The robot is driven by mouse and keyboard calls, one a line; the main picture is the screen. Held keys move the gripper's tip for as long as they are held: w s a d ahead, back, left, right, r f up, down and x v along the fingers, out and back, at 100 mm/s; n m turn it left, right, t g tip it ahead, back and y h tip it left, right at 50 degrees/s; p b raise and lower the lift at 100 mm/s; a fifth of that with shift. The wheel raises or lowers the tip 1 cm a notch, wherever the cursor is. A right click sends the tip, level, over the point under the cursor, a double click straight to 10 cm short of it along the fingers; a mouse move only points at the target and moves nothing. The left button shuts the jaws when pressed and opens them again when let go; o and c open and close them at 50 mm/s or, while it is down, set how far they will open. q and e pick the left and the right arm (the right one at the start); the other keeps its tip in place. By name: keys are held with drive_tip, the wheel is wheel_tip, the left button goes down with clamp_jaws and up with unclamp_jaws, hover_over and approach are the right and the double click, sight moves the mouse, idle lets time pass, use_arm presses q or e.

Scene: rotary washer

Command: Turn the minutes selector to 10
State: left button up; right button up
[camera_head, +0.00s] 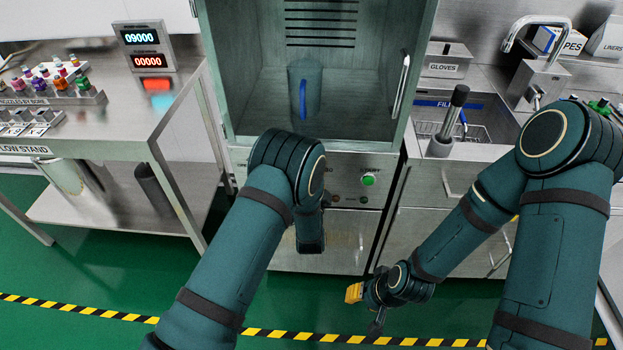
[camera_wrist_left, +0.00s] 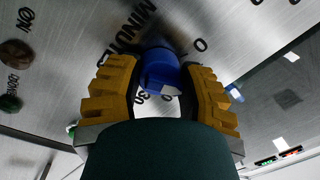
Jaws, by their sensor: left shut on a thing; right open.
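The minutes selector is a blue knob (camera_wrist_left: 160,66) on a brushed metal panel, under the printed word MINUTES in the left wrist view. My left gripper (camera_wrist_left: 161,80) has its yellow fingers on both sides of this knob and is shut on it. Parts of the printed scale, including a 30 and some zeros, show around the knob; I cannot tell which number it points to. In the head view my left arm hides the knob and the left gripper. My right gripper (camera_head: 364,308) is open and empty, low in front of the drawers.
The washer cabinet (camera_head: 413,70) stands open with a blue-handled jug (camera_head: 304,98) inside. A green button (camera_head: 368,180) is on its panel. A steel stand (camera_head: 150,112) is at left, a sink (camera_head: 480,113) at right. Green floor is free in front.

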use_arm(q)
drive_tip(key=shift+s+f, duration=0.1)
drive_tip(key=shift+f, duration=0.1)
drive_tip(key=o, duration=1)
drive_tip(key=shift+o, duration=1.1)
drive_tip(key=shift+r, duration=0.1)
drive_tip(key=s, duration=1.2)
drive_tip(key=shift+d+f, duration=0.35)
drive_tip(key=shift+w, duration=0.1)
